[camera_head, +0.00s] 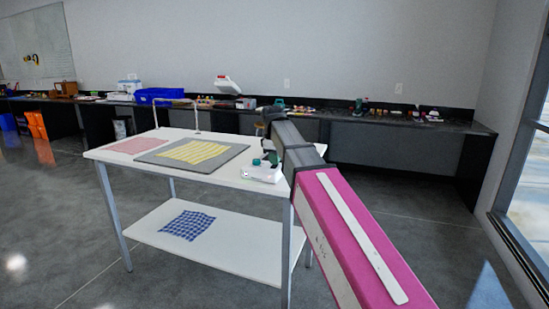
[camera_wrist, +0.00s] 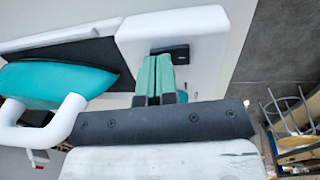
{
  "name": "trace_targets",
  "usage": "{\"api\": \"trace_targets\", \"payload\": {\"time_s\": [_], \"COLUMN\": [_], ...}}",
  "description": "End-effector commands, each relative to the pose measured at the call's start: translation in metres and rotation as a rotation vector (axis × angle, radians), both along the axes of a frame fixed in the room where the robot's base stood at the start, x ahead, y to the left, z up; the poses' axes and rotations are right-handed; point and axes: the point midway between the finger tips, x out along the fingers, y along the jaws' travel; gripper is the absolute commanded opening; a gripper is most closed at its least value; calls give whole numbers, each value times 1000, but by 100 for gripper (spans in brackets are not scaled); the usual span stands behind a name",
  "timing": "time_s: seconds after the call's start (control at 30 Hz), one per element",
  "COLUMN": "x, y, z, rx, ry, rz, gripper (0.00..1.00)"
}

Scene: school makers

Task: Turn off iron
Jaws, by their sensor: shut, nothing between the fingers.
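The iron shows in the wrist view as a teal body (camera_wrist: 60,80) with a white curved handle at the left. Beside it is a white base (camera_wrist: 130,35) with a small black switch or slot (camera_wrist: 170,51) on it. In the head view a white piece of it (camera_head: 262,174) lies near the table's right end, partly hidden by my arm. My gripper (camera_wrist: 154,60) is shut, its two green fingers together and empty. The fingertips are right at the black part; whether they touch it I cannot tell.
The white table (camera_head: 225,178) holds a grey board (camera_head: 155,158) with yellow checked cloth and a pink cloth (camera_head: 132,145). A blue checked cloth (camera_head: 188,225) lies on the lower shelf. A dark counter (camera_head: 440,125) with clutter runs along the wall. A stool (camera_wrist: 285,115) shows in the wrist view.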

Motion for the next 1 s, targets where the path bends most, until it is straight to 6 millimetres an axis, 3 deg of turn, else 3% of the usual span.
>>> {"api": "trace_targets", "payload": {"time_s": [0.57, 1.0], "x": [0, -16], "y": [-1, 5], "z": [-6, -3], "rx": [0, 0], "ry": [2, 7], "rz": [0, 1], "gripper": [0, 0]}}
